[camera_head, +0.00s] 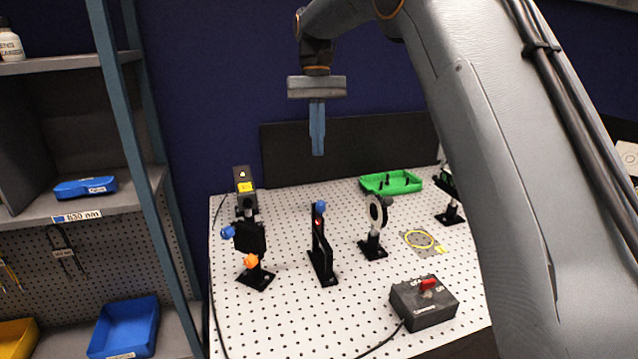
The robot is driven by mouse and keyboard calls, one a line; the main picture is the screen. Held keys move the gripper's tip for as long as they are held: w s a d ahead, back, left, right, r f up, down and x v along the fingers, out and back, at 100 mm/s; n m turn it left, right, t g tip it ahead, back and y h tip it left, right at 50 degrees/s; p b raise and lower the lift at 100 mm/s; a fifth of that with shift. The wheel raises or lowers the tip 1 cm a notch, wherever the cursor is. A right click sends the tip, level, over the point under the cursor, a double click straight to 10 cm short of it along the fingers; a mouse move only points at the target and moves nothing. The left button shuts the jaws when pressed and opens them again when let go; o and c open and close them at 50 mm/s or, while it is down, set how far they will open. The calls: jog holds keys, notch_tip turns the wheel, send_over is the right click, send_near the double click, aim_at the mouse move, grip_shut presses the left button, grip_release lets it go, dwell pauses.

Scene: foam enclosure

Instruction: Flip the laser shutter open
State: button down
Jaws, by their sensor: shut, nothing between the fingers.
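A black upright stand with a blue knob on top and a small red spot on its face, which looks like the laser shutter (322,250), stands on the white perforated table. Its blue knob points up; I cannot tell from this view whether the shutter is open or closed. The laser, a dark box with yellow labels (245,187), stands behind it to the left. My gripper (318,152) points straight down, high above the table and above the shutter in the picture. Its blue fingers are together, with nothing between them, and clear of everything.
A mount with blue and orange knobs (250,238) stands left of the shutter. A round-holed mount (375,225) stands right. A control box with a red switch (424,303) sits in front. A green tray (392,183) lies behind. A shelf rack (128,150) borders the left.

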jog(key=p, duration=0.6)
send_over(320, 216)
jog(key=w, duration=0.4)
jog(key=w+x, duration=0.2)
jog(key=x, duration=0.7)
jog(key=shift+f, duration=0.3)
jog(key=shift+s, duration=0.1)
